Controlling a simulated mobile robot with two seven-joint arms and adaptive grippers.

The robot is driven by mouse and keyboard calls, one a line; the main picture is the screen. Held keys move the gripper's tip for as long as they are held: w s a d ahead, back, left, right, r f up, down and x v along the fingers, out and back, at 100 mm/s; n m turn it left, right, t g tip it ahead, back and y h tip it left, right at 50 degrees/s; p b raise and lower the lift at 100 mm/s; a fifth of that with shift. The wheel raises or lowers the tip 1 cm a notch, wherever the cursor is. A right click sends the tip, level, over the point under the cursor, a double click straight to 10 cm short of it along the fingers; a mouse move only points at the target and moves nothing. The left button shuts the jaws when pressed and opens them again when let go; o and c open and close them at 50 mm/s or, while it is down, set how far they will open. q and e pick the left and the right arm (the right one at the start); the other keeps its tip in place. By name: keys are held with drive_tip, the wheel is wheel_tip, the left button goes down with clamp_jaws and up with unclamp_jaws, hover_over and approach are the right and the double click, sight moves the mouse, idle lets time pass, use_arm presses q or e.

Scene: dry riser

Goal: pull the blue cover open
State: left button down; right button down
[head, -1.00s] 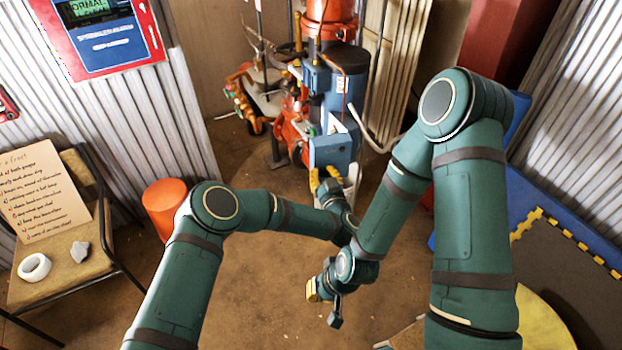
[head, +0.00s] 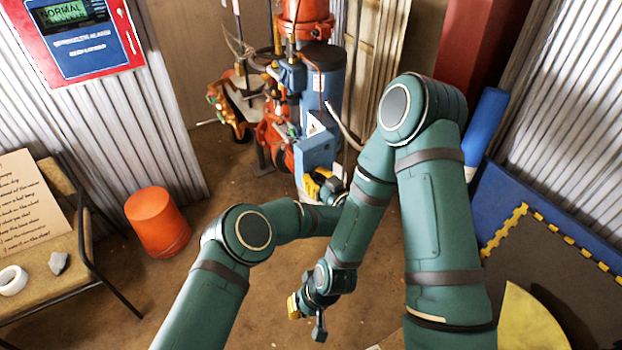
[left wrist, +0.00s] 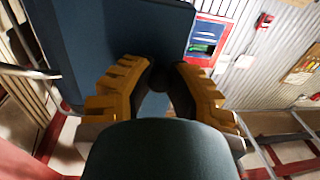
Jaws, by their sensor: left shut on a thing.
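The blue cover (head: 315,153) is a box-like panel on the front of the riser. It fills the upper left of the left wrist view (left wrist: 110,35) as a dark blue face. My left gripper (head: 316,184) is at the cover's lower front. In the left wrist view its yellow fingers (left wrist: 160,80) close around a small dark knob at the cover's lower edge; the knob is mostly hidden between them. My right gripper (head: 306,317) hangs low over the floor, away from the cover, with its fingers apart and nothing between them.
The orange and blue riser pipework (head: 325,80) stands behind the cover. An orange bucket (head: 158,222) stands on the floor at left, near a chair (head: 60,265) with a tape roll. A red alarm panel (head: 80,35) hangs on the wall. Blue mats (head: 550,215) lean at right.

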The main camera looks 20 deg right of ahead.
idle(0.3)
use_arm(q)
drive_tip(key=c, duration=0.8)
unclamp_jaws()
drive_tip(key=shift+c, duration=0.2)
wheel_tip(320, 180, up, 10)
drive_tip(key=shift+r, duration=0.1)
